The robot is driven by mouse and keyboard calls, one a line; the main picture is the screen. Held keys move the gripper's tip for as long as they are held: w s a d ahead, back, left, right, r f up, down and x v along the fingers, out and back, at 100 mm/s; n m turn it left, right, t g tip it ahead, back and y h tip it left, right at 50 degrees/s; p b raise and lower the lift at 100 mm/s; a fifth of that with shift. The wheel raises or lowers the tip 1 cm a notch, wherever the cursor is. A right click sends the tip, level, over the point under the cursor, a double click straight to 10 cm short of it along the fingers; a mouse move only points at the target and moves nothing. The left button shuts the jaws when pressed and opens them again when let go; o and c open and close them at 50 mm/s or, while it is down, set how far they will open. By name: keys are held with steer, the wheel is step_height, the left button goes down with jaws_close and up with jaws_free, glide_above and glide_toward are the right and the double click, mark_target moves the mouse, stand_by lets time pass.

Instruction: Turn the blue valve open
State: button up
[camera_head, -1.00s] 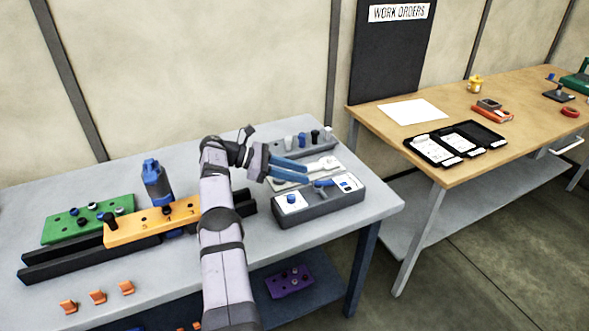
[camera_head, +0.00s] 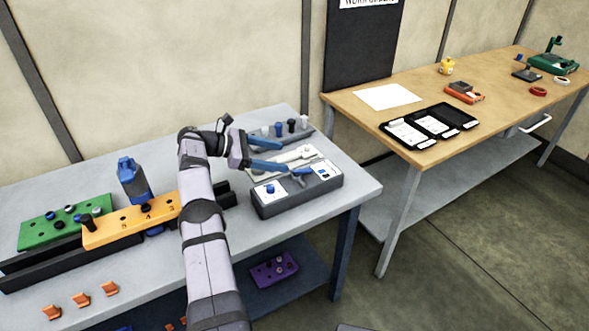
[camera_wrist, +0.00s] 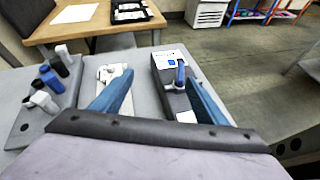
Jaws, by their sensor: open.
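The blue valve handle (camera_head: 301,171) sits on top of a grey box (camera_head: 300,195) on the grey bench. In the wrist view the blue handle (camera_wrist: 180,73) stands on the box just beyond the right fingertip, slightly to its left. My gripper (camera_head: 285,158) is open, with two long blue fingers spread apart and nothing held. In the wrist view the gripper (camera_wrist: 158,77) has its right finger over the box, hiding part of it. The left finger is above a pale tool tray. I cannot tell whether a finger touches the handle.
A blue knob (camera_head: 270,188) is on the box's left white panel. Behind is a pale tray with a white wrench (camera_head: 292,155) and a rack of several pegs (camera_head: 290,126). An orange block (camera_head: 130,222) and a green block (camera_head: 65,222) lie left. A wooden table (camera_head: 355,118) stands right.

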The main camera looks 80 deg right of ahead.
steer(key=w+d+f+m+t+h+b, duration=0.1)
steer(key=w+d+t+h+b, duration=0.35)
steer(key=d+t, duration=0.65)
steer(key=w+a+r+m+t+h+b, duration=0.1)
steer(key=w+a+r+m+t+b, duration=0.35)
steer(key=a+t, duration=0.45)
steer(key=m+g+h+b, duration=0.2)
steer(key=m+h+b, duration=0.4)
steer(key=m, duration=0.7)
glide_toward(303, 172)
steer(key=d, duration=0.1)
steer(key=d+r+y, duration=0.1)
steer(key=d+b, duration=0.1)
steer(key=shift+w+r+y, duration=0.15)
steer(key=shift+w+y, duration=0.1)
steer(key=shift+w, duration=0.15)
steer(key=shift+p+x, duration=0.4)
steer(key=shift+x, duration=3.4)
steer(key=c, duration=1.1)
